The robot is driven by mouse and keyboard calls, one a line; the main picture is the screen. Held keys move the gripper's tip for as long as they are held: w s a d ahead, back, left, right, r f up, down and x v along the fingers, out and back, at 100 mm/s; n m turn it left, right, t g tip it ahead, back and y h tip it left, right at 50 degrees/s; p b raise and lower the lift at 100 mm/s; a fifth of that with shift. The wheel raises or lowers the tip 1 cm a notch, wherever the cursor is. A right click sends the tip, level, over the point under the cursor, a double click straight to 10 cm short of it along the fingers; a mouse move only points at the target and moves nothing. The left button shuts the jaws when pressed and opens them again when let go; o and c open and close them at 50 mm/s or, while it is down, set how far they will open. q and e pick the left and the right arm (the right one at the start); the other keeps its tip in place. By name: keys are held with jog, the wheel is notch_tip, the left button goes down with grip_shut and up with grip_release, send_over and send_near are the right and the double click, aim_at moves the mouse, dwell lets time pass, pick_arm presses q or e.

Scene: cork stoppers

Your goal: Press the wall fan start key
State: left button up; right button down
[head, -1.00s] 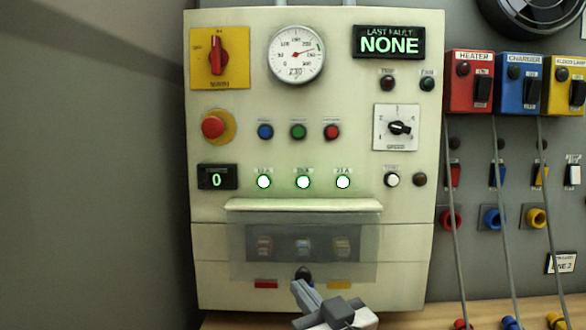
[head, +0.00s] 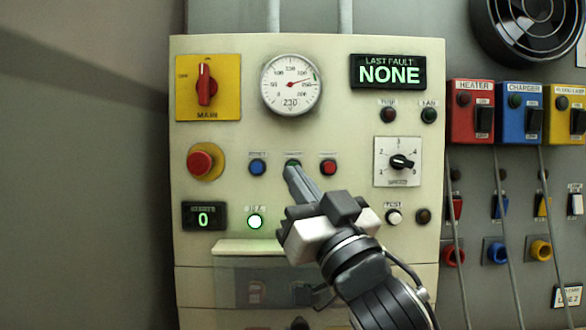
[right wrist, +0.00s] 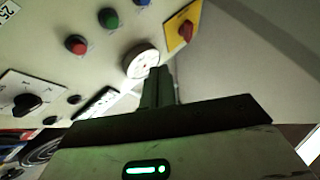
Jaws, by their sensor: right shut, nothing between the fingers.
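The cream control panel (head: 350,150) carries a row of three round keys: a blue key (head: 257,167), a green key (head: 293,163) and a red key (head: 328,167). Their small labels are too blurred to read surely. My right gripper (head: 291,172) is shut and empty, its tips overlapping the lower part of the green key in the head view. Whether it touches is unclear. In the right wrist view the green key (right wrist: 109,18) and red key (right wrist: 76,44) stand apart from the fingers (right wrist: 158,74). The black wall fan (head: 530,25) is at top right. My left gripper is out of view.
A yellow-backed red switch (head: 207,86), a red mushroom button (head: 201,161), a gauge (head: 291,84) and a selector knob (head: 402,161) surround the keys. A ledge (head: 235,247) juts out below. Cables and coloured boxes (head: 470,110) are at right.

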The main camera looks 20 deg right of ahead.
jog(key=w+d, duration=0.2)
jog(key=w, duration=0.6)
jog(key=shift+w+d, duration=0.2)
dwell(1.1)
dwell(0.7)
jog(key=shift+w, duration=0.1)
jog(key=shift+w+d, duration=0.15)
jog(key=shift+w, duration=0.15)
